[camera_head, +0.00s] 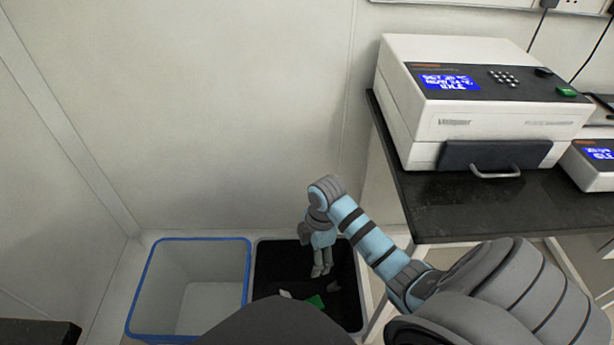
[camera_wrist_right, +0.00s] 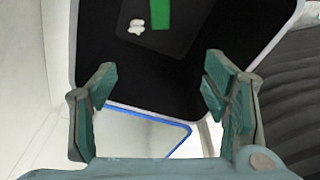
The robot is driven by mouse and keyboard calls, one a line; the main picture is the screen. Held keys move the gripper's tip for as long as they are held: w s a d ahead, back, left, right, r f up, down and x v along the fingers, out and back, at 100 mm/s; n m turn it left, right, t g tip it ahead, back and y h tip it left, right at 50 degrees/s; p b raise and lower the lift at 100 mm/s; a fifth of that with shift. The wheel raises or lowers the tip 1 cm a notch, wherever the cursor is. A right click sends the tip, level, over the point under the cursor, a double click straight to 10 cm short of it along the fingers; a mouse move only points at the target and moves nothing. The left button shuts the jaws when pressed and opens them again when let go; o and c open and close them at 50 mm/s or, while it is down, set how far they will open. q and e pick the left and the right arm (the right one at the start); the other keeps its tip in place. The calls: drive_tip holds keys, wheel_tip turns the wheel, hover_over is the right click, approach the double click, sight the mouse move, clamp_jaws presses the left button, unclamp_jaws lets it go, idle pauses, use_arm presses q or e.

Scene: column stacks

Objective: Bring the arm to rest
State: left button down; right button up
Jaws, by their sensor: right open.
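My right arm (camera_head: 375,245) reaches forward from the lower right in the head view. Its gripper (camera_head: 321,270) points down over the black-lined bin (camera_head: 345,285). In the right wrist view the two fingers of the gripper (camera_wrist_right: 160,95) are spread apart with nothing between them. The black bin also shows in the wrist view (camera_wrist_right: 225,65), beyond the fingertips. Inside it lie a green item (camera_head: 316,301) and a small white item (camera_head: 286,294); both also show in the wrist view, the green one (camera_wrist_right: 161,14) and the white one (camera_wrist_right: 137,26). My left gripper is not in view.
A white bin with a blue rim (camera_head: 249,262) stands left of the black one and looks empty. A dark bench (camera_head: 430,215) at the right carries a large white instrument (camera_head: 420,110) and a smaller one (camera_head: 590,175). A wall (camera_head: 240,120) stands behind the bins.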

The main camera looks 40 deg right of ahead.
drive_tip(key=r, duration=0.3)
drive_tip(key=shift+d, duration=0.2)
drive_tip(key=shift+s, duration=0.1)
